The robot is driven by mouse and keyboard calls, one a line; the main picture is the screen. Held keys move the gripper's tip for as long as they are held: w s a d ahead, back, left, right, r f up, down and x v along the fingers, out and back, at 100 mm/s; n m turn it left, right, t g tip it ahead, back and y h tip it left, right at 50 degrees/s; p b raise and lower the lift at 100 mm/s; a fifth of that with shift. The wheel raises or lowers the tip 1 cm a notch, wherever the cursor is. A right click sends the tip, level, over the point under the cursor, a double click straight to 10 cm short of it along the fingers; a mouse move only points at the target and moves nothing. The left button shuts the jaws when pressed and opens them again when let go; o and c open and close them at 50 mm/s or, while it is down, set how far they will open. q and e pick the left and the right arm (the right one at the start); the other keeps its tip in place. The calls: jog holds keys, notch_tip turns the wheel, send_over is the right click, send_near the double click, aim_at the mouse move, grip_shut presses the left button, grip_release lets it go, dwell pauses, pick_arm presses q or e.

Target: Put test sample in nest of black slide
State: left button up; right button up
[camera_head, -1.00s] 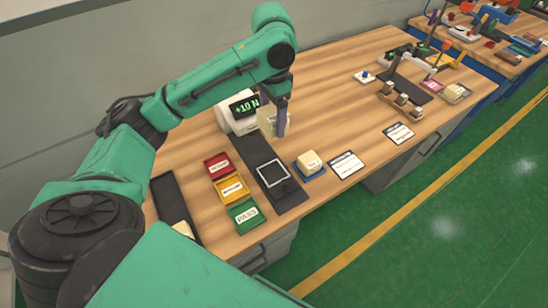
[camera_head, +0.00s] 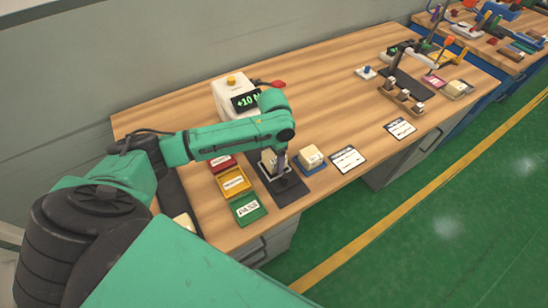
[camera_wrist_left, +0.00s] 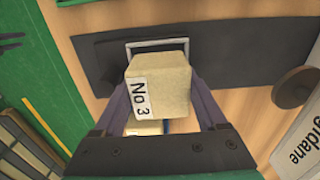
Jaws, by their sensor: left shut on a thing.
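My left gripper (camera_head: 279,165) is shut on the test sample (camera_head: 266,160), a cream foam block. The wrist view shows the sample (camera_wrist_left: 160,80) labelled "No 3" between the two fingers. The black slide (camera_head: 290,196) lies flat on the bench under the gripper. Its nest, a pale square frame (camera_wrist_left: 157,43), shows in the wrist view just beyond the sample, which covers part of it. I cannot tell whether the sample touches the nest. My right gripper is not in view.
Red (camera_head: 222,163), yellow (camera_head: 233,182) and green PASS (camera_head: 248,208) trays stand left of the slide. Another cream block on a blue base (camera_head: 312,160) stands close to its right. A white tester with a display (camera_head: 232,97) is behind. The bench centre is clear.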

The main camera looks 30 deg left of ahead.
pick_arm(q)
jog(key=shift+f, duration=0.55)
jog(key=o, duration=1.3)
notch_tip(320, 180, up, 13)
jog(key=shift+r, duration=0.15)
